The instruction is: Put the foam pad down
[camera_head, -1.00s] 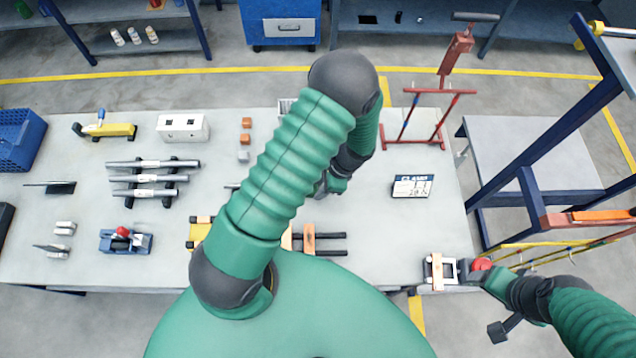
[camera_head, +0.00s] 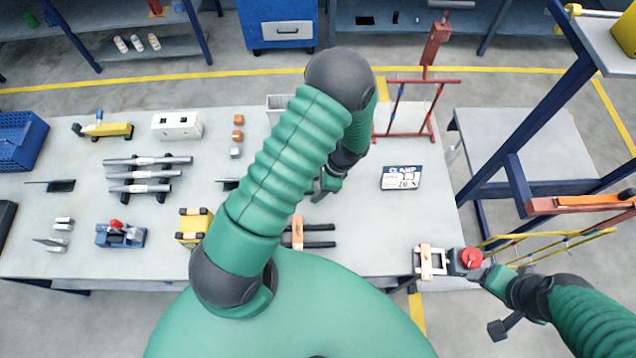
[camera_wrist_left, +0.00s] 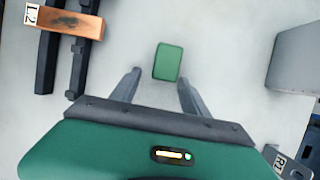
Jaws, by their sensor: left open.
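A small green pad, which looks like the foam pad (camera_wrist_left: 168,58), lies on the pale table top in the left wrist view. My left gripper (camera_wrist_left: 158,78) is open, its two fingers spread with the pad just ahead of and between the tips. The fingers look clear of the pad's sides. In the head view my left gripper (camera_head: 325,187) is partly hidden by its own arm, and the pad cannot be seen. My right gripper (camera_head: 484,276) is beside a red-knobbed block (camera_head: 468,260) at the table's front right corner; its jaws are too small to read.
An orange block marked L2 (camera_wrist_left: 66,22) lies across dark bars left of the pad. A grey box (camera_wrist_left: 296,55) stands to the right. A clamp sign (camera_head: 402,178) and red frame (camera_head: 420,110) stand farther right. Clear table surrounds the pad.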

